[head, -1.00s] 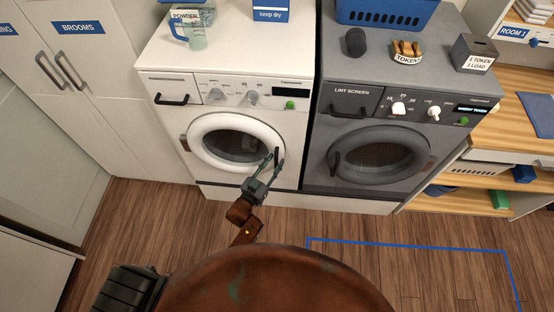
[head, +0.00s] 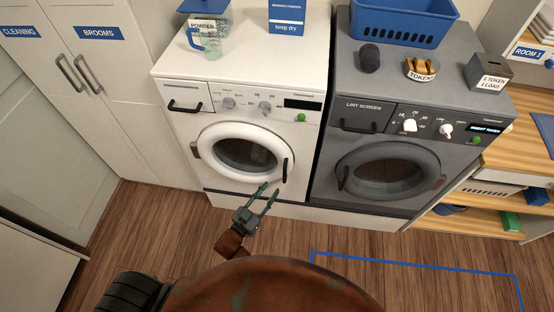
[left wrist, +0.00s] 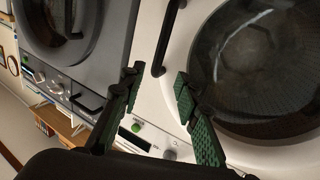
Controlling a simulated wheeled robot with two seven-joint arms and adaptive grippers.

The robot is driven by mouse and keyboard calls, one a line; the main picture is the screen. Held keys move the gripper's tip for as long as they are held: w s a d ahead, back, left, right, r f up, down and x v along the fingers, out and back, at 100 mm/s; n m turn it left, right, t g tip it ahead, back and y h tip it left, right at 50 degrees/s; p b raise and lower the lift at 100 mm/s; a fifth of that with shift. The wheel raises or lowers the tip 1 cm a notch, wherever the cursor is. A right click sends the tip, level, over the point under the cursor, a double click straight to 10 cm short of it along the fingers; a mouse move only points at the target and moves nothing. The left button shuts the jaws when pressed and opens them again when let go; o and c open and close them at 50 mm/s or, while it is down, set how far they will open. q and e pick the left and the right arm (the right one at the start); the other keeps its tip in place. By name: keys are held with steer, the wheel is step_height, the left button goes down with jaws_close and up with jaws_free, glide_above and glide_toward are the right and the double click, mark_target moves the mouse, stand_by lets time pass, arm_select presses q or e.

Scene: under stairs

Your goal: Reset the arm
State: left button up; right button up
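My left gripper (head: 268,189) is in front of the lower part of the white washing machine (head: 262,85). Its two fingers are apart, with nothing held between them. In the left wrist view the open fingers (left wrist: 158,82) frame the lower end of the black door handle (left wrist: 164,42), with no visible contact. The round door (head: 212,131) of the white machine looks shut, and its handle (head: 285,169) lies just beyond the fingertips in the head view. My right gripper is in neither view.
A grey dryer (head: 345,190) stands right of the washer, its door shut. A blue basket (head: 398,35), a token bowl (head: 421,74) and a token box (head: 487,75) sit on it. White cupboards (head: 70,50) are at left. Wooden floor (head: 165,225) is clear, with a blue outline (head: 420,265).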

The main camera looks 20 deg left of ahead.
arm_select(q)
steer(key=s+a+f+g+y, duration=0.1)
steer(key=s+a+f+g, duration=0.3)
steer(key=f, duration=0.7)
steer(key=s+a+f+n+g+y, duration=0.1)
steer(key=s+f, duration=0.6)
steer(key=f, duration=0.3)
steer(key=s+a+f+g+y, duration=0.1)
steer(key=s+a+f+g, duration=0.3)
steer(key=f, duration=0.7)
steer(key=s+a+f+g, duration=0.1)
steer(key=s+f, duration=0.4)
steer(key=s, duration=0.7)
steer(key=s+a+f+g+y, duration=0.1)
steer(key=s+f+g, duration=0.3)
steer(key=s, duration=0.9)
steer(key=s+a+f+g+y, duration=0.1)
steer(key=s+a+f+g, duration=0.1)
steer(key=s+f, duration=0.5)
steer(key=s+g, duration=0.1)
steer(key=s, duration=0.4)
steer(key=shift+s+a+f+n, duration=0.2)
steer(key=shift+a+f+n, duration=0.05)
steer(key=shift+f+n, duration=0.15)
steer(key=shift+w+r, duration=0.1)
